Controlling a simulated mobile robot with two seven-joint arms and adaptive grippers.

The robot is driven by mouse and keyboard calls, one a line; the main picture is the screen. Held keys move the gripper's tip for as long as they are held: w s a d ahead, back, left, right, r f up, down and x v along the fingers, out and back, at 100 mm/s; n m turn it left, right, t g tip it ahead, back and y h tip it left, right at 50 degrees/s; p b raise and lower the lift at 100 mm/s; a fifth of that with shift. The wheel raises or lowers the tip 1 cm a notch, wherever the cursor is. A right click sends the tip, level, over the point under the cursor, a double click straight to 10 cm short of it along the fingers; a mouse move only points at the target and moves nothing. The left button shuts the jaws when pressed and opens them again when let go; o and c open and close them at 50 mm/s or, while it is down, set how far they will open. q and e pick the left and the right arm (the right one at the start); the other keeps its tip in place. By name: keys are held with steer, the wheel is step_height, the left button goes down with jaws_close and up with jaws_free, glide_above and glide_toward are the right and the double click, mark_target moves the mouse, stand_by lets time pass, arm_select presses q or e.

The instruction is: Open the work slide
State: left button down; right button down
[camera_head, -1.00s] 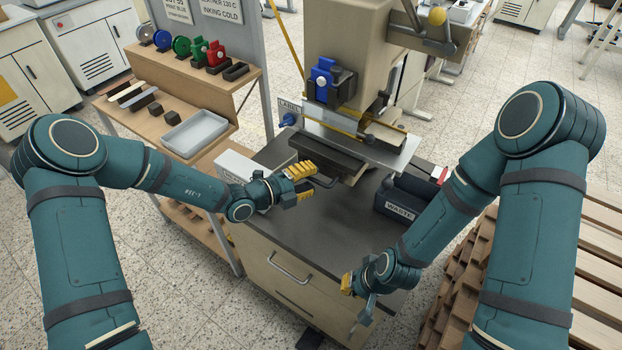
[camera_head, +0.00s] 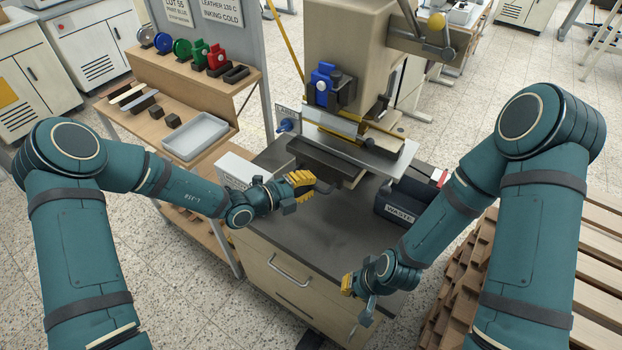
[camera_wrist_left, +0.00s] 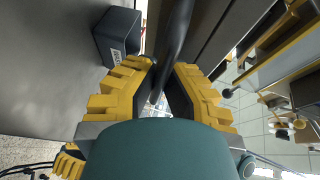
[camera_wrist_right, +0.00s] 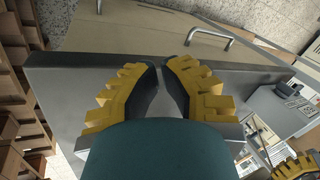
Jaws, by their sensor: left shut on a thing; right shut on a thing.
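The work slide (camera_head: 328,160) is a dark flat bed under the press head, in front of a pale metal plate. Its dark bar handle (camera_wrist_left: 176,38) runs between the yellow fingers of my left gripper in the left wrist view. My left gripper (camera_head: 314,181) is shut on this handle, at the slide's front edge, and hides part of it. My right gripper (camera_head: 356,296) is low at the worktop's front right corner, far from the slide. In the right wrist view its fingertips (camera_wrist_right: 166,68) are close together; what they hold cannot be made out.
The dark worktop (camera_head: 335,225) is clear in front of the slide. A dark waste bin (camera_head: 392,199) stands on it at the right. A white box (camera_head: 236,170) is at its left. A shelf with a grey tray (camera_head: 196,137) stands further left. Wooden pallets (camera_head: 590,265) are at the right.

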arm_select(q)
steer(key=s+a+p, duration=0.6)
steer(key=s+a, duration=0.2)
steer(key=s, duration=0.5)
steer(key=shift+s+a, duration=0.25)
steer(key=shift+a, duration=0.1)
steer(key=shift+f, duration=0.1)
steer(key=c, duration=1)
jaws_free()
steer(key=shift+s, duration=0.1)
steer(key=shift+a, duration=0.15)
steer(key=v, duration=1.2)
